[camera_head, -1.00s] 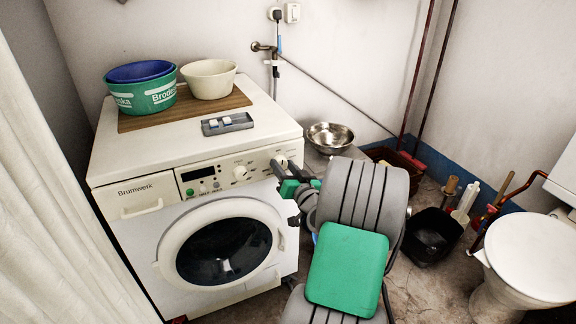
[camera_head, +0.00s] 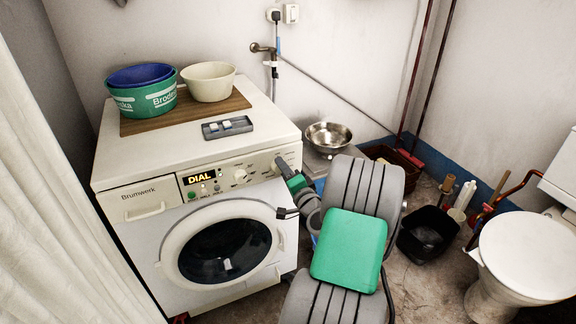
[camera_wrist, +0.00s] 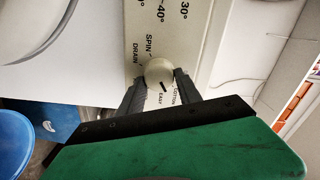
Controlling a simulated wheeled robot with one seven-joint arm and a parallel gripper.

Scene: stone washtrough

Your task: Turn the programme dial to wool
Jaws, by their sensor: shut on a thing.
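The washing machine (camera_head: 150,275) is white with a round door. Its programme dial (camera_wrist: 159,70) is a small cream knob with a dark pointer line. The printed words DRAIN, SPIN, EASY and COTTON stand around it in the wrist view. The pointer slants towards the lower side, near EASY; I cannot read a wool mark. My gripper (camera_wrist: 158,80) is shut on the dial, one dark finger on each side. In the head view my gripper (camera_head: 281,166) reaches the right end of the panel and hides the dial. The display (camera_head: 201,177) reads DIAL.
A second knob (camera_head: 240,175) sits left of my gripper on the panel. A grey tray (camera_head: 212,131), a green tub (camera_head: 145,100) and a cream bowl (camera_head: 208,83) stand on top. A steel bowl (camera_head: 328,137) is behind my arm; a toilet (camera_head: 520,255) is at right.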

